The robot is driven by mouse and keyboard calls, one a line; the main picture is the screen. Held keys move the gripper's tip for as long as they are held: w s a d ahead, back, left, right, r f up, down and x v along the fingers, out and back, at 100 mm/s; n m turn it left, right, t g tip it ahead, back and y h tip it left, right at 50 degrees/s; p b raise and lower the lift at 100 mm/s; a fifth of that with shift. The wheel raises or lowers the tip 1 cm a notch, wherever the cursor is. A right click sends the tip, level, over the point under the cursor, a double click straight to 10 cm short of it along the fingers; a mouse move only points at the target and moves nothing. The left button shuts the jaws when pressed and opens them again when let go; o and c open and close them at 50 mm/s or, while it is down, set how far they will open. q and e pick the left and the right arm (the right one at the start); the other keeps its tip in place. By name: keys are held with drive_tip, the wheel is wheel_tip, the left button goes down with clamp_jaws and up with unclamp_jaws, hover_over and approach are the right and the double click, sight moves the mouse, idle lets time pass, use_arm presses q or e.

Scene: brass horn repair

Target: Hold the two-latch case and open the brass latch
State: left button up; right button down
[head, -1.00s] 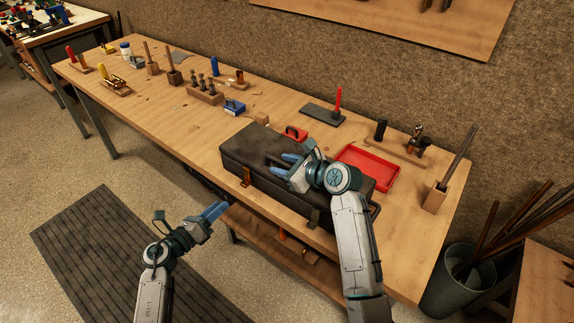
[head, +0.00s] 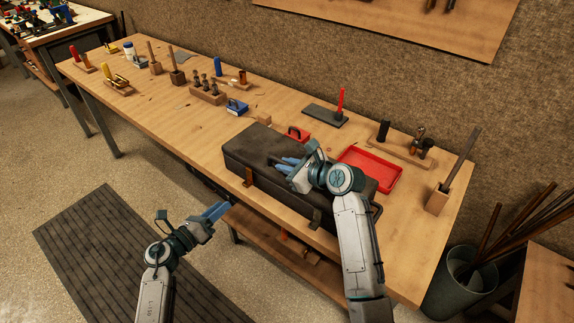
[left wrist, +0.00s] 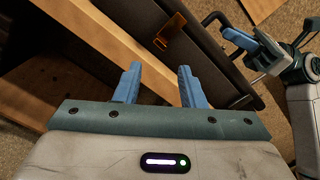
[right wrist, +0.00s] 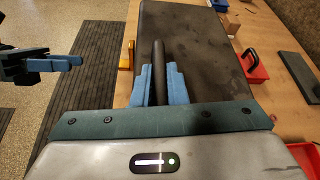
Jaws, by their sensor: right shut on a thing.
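The dark two-latch case (head: 240,150) lies closed on the workbench near its front edge. Its brass latch (head: 247,177) is on the front face at left; it also shows in the left wrist view (left wrist: 172,30) and at the case's edge in the right wrist view (right wrist: 126,55). A darker second latch (head: 314,218) is further right on that face. My right gripper (right wrist: 158,75) is shut on the case's dark bar handle (right wrist: 159,52) on top of the lid. My left gripper (head: 219,211) is open and empty, in front of and below the brass latch, apart from the case.
A blue box (head: 236,108) and tool stands occupy the bench to the left. A lower shelf (head: 270,238) lies under the bench front. Floor before the bench is clear around a dark mat (head: 110,250).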

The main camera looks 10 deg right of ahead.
idle(0.6)
use_arm(q)
drive_tip(key=c, duration=0.5)
drive_tip(key=shift+d+g, duration=0.1)
drive_tip(key=shift+g, duration=0.2)
clamp_jaws()
drive_tip(key=n+g+h, duration=0.1)
drive_tip(key=n, duration=0.1)
drive_tip(key=s+d+n+g+h, duration=0.1)
drive_tip(key=n+g, duration=0.1)
drive_tip(key=s+n+g+h, duration=0.1)
drive_tip(key=n, duration=0.1)
drive_tip(key=shift+d+n, duration=0.25)
drive_tip(key=shift+n, duration=0.05)
